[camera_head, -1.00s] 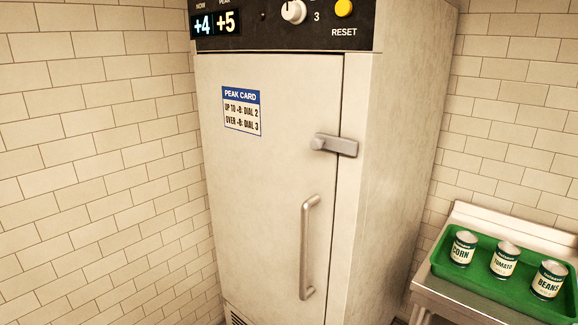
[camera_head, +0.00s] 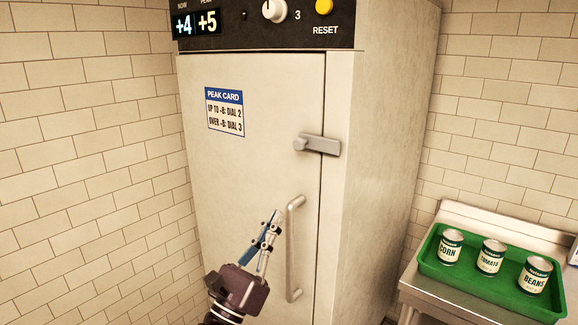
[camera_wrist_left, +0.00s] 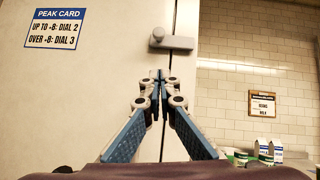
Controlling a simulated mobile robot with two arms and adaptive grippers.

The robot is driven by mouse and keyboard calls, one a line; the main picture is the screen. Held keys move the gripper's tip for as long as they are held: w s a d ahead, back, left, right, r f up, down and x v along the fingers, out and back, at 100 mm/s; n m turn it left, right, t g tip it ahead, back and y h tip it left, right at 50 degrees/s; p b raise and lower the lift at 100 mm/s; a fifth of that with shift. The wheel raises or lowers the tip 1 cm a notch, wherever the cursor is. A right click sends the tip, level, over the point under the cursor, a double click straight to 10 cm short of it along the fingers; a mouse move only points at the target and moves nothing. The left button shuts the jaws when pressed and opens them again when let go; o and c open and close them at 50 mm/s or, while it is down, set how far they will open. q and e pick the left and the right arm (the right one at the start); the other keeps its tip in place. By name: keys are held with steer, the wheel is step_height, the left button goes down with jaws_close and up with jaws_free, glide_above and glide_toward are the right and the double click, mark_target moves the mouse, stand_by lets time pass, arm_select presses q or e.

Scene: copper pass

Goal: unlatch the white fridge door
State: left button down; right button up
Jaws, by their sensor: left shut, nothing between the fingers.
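The white fridge door (camera_head: 230,180) is closed in the head view. Its grey latch (camera_head: 320,145) lies horizontally across the gap between the door's right edge and the frame; it also shows in the left wrist view (camera_wrist_left: 175,42). A vertical bar handle (camera_head: 293,250) is below the latch. My left gripper (camera_head: 275,218) is in front of the door, just left of the handle's top and below the latch. Its fingertips are together and hold nothing; in the left wrist view (camera_wrist_left: 159,76) they point up toward the latch, apart from it. My right gripper is not in view.
A dark control panel (camera_head: 225,32) with a dial and a yellow reset button tops the fridge. A peak card (camera_head: 225,112) is on the door. On the right, a metal table (camera_head: 470,215) bears a green tray (camera_head: 480,284) with three cans. A tiled wall (camera_head: 80,170) stands left.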

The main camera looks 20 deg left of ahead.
arm_select(q)
steer(key=p, duration=0.4)
glide_toward(315, 145)
steer(key=w+a+f, duration=0.1)
steer(key=w, duration=0.2)
steer(key=shift+w+a+r+p, duration=0.15)
steer(key=shift+r+p, duration=0.45)
steer(key=shift+r, duration=0.2)
steer(key=shift+w+a+r+p, duration=0.2)
steer(key=shift+r+p, duration=0.35)
steer(key=shift+r, duration=0.25)
steer(key=shift+a+r+m+h+b, duration=0.1)
steer(key=shift+m+h+b, duration=0.4)
steer(key=shift+m, duration=0.2)
